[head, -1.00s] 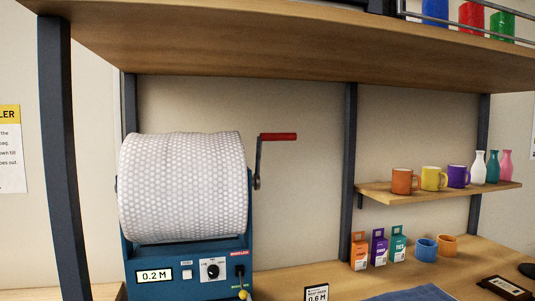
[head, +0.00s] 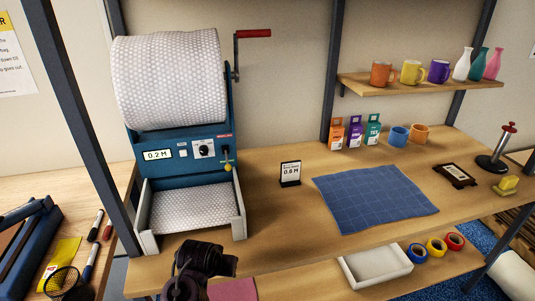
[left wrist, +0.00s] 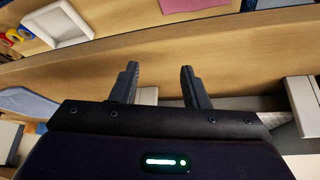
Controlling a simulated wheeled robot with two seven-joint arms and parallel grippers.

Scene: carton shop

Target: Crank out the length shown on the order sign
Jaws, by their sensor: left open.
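The blue dispenser (head: 185,150) stands on the bench at left, bearing a large roll of bubble wrap (head: 168,80). Its crank (head: 234,58) has a red handle (head: 254,34) pointing right at the top. The display (head: 157,155) reads 0.2 M. A lever with a yellow knob (head: 227,167) is on the front right. Bubble wrap (head: 190,208) lies in the tray (head: 240,218) below. The small black order sign (head: 290,173) reads 0.6 M. My left gripper (left wrist: 158,84) is open and empty, near the bench's front edge; my left wrist (head: 205,260) shows below the tray. My right gripper is out of view.
A blue grid mat (head: 375,197) covers the bench middle. Small boxes (head: 354,133) and mugs (head: 398,135) stand behind it. A shelf (head: 410,84) holds more mugs and bottles. A white bin (head: 376,267) and tape rolls are below. A dark upright post (head: 75,120) is left of the dispenser.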

